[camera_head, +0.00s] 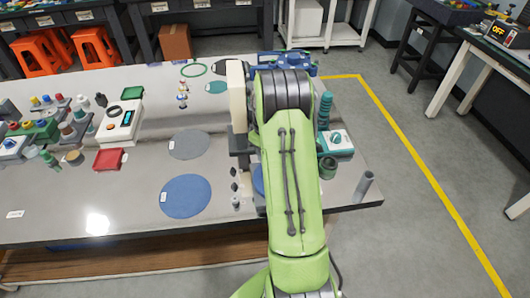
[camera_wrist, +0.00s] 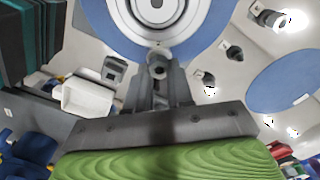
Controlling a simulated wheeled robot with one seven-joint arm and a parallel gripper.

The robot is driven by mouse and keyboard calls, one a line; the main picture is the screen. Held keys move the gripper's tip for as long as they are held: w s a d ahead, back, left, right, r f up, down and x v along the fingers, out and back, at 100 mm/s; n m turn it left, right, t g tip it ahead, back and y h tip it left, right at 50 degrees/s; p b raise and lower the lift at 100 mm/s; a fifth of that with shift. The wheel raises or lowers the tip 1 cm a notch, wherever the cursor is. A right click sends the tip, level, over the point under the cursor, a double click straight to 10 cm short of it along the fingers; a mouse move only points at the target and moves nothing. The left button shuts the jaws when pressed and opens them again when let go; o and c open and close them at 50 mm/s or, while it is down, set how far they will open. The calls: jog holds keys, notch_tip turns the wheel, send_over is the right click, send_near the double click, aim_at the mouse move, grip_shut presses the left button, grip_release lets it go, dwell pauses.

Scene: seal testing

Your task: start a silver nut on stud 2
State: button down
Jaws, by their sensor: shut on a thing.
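My gripper (camera_wrist: 158,75) is shut on a small grey ringed piece, which looks like the silver nut (camera_wrist: 158,67). It is held at the near edge of a round grey metal fixture (camera_wrist: 157,22) with concentric rings on a blue disc (camera_wrist: 212,25). I cannot tell whether the nut touches a stud; no stud number is readable, and stud 2 cannot be picked out. In the head view my green arm hides the gripper, the nut and most of the fixture.
Small dark pieces (camera_wrist: 235,53) with labels stand right of the fixture; a larger blue disc (camera_wrist: 295,85) lies beyond. A white box (camera_wrist: 86,97) is at left in the wrist view. In the head view, a grey cylinder (camera_head: 363,186) stands near the table's right edge. Two discs lie left of my arm.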

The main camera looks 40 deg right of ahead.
jog(key=m, duration=0.4)
jog(key=shift+s+f, duration=0.1)
jog(key=shift+f, duration=0.1)
jog(key=shift+m, duration=1.2)
jog(key=c, duration=0.9)
grip_release()
jog(key=shift+d, duration=0.1)
jog(key=shift+r, duration=0.1)
notch_tip(320, 180, up, 9)
jog(key=p, duration=0.7)
